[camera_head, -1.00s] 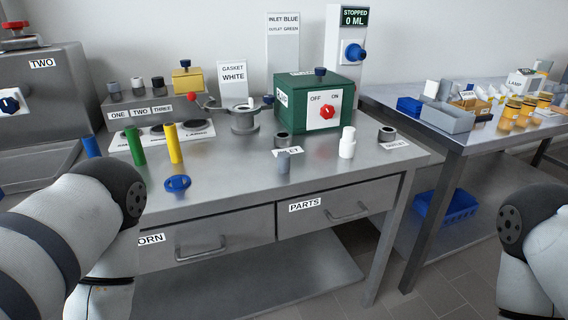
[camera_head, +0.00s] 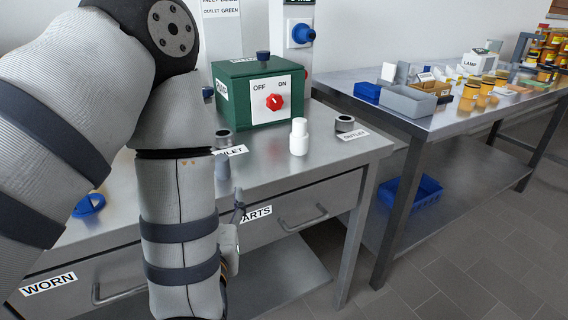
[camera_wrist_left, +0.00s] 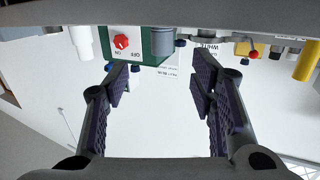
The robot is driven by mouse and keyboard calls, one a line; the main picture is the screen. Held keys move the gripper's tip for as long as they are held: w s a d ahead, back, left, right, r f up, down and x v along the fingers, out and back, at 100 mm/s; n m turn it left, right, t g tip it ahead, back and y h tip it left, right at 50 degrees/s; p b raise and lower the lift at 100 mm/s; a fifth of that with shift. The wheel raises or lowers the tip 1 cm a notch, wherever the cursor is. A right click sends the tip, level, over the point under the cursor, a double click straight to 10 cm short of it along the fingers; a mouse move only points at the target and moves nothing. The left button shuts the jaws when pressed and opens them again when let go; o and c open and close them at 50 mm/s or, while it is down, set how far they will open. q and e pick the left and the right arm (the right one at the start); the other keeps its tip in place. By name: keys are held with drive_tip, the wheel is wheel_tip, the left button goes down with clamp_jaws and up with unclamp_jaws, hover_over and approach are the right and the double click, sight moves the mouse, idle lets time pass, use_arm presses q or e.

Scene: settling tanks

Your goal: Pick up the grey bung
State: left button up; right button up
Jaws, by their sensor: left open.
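The grey bung (camera_head: 222,166) is a small upright cylinder on the metal bench beside the INLET label, partly hidden by my left arm in the head view. In the left wrist view, which shows the scene upside down, the bung (camera_wrist_left: 163,42) stands beyond the fingertips and between their lines. My left gripper (camera_wrist_left: 158,84) is open with nothing between its fingers. In the head view it is mostly hidden behind my forearm, low in front of the bench drawers. My right gripper is not in view.
A dark ring fitting (camera_head: 223,139) stands just behind the bung. A white bottle (camera_head: 299,138) and another ring fitting (camera_head: 344,123) are to the right. The green pump box (camera_head: 240,92) is behind. A blue part (camera_head: 88,205) lies at left. The bench front between bung and bottle is clear.

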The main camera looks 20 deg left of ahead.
sight(220, 163)
use_arm(q)
drive_tip(key=shift+y, duration=0.3)
drive_tip(key=w+a, duration=0.1)
drive_tip(key=w+r+b, duration=0.1)
drive_tip(key=w, duration=0.1)
drive_tip(key=w+a, duration=0.1)
drive_tip(key=w, duration=0.1)
drive_tip(key=shift+a+r, duration=0.3)
drive_tip(key=shift+r, duration=0.1)
drive_tip(key=x, duration=0.6)
drive_tip(key=shift+w+a+f+b, duration=0.2)
drive_tip(key=shift+w+f+b, duration=0.05)
drive_tip(key=shift+f+b, duration=0.1)
clamp_jaws()
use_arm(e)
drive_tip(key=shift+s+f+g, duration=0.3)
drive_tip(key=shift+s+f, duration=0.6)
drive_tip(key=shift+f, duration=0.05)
